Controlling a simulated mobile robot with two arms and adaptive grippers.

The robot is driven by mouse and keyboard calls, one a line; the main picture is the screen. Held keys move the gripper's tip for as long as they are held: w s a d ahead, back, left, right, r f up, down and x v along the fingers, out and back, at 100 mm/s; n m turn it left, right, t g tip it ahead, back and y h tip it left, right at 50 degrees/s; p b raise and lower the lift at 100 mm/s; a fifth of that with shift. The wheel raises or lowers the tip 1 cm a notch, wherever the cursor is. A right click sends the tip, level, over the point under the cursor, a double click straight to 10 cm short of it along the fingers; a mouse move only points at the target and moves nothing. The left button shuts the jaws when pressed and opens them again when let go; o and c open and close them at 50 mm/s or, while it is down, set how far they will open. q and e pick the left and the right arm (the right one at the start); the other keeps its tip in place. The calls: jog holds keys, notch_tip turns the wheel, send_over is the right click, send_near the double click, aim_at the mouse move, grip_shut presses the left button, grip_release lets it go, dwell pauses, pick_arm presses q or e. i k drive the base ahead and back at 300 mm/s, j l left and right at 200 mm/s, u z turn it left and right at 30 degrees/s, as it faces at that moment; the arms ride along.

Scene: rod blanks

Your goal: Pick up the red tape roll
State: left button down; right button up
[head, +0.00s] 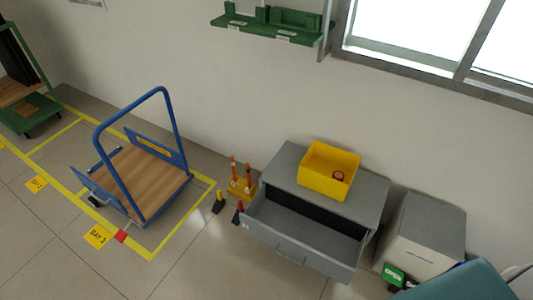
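The red tape roll (338,175) looks like a small dark red ring inside the yellow bin (322,184). The bin is open at the top and stands on the grey drawer cabinet (290,160). The bin's near wall hides part of its inside. Neither of my grippers shows in the head view.
The cabinet's drawer (303,262) is pulled out and looks empty. Orange rods stand in a yellow holder (241,192) left of the cabinet. A blue trolley (150,184) stands in a yellow-marked bay. A grey box (428,228) stands right of the cabinet. A green shelf (265,28) hangs above.

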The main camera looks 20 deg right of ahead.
aim_at(338, 175)
jog(key=z, duration=0.75)
jog(key=i+j, duration=0.2)
jog(key=i, duration=0.2)
jog(key=i+j, duration=0.15)
jog(key=i, duration=0.2)
jog(key=j+u, duration=0.05)
